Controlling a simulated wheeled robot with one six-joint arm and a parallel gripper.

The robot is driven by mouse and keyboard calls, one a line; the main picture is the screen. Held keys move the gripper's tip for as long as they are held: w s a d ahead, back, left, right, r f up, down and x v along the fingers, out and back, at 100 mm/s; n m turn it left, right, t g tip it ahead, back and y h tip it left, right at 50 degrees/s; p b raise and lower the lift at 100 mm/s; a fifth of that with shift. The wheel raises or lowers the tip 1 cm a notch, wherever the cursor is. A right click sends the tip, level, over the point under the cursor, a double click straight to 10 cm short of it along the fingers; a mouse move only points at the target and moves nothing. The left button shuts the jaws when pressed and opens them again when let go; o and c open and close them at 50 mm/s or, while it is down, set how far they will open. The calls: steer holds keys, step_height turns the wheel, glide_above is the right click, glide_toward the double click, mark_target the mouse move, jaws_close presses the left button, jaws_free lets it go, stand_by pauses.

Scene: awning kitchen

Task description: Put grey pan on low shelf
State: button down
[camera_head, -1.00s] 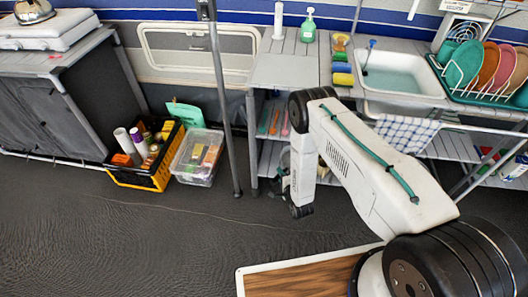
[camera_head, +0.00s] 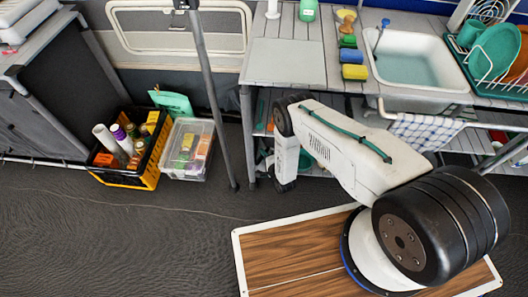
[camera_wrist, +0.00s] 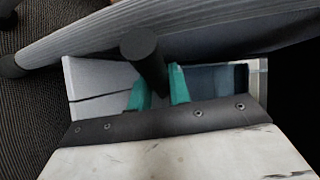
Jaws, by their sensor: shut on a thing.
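In the wrist view, my gripper (camera_wrist: 158,76) has its two teal fingers closed around a dark round handle (camera_wrist: 140,46), which I take to be the grey pan's handle. The pan's body cannot be made out clearly there. In the head view, my arm hides most of the gripper and the pan; only a bit of teal shows beside the wrist, under the counter's left part. The low shelf lies under the counter (camera_head: 285,62), mostly hidden behind my arm. A grey ribbed surface (camera_wrist: 200,32) crosses the top of the wrist view.
The sink (camera_head: 415,62), sponges (camera_head: 354,72) and a dish rack (camera_head: 480,72) are on the counter. A checked towel (camera_head: 425,130) hangs in front. A grey pole (camera_head: 213,100), clear box (camera_head: 187,150) and yellow-black crate (camera_head: 150,172) stand left. Dark floor at front left is free.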

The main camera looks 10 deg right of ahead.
steer(key=shift+f, duration=2.4)
steer(key=c, duration=1.2)
jaws_free()
steer(key=shift+s, duration=0.1)
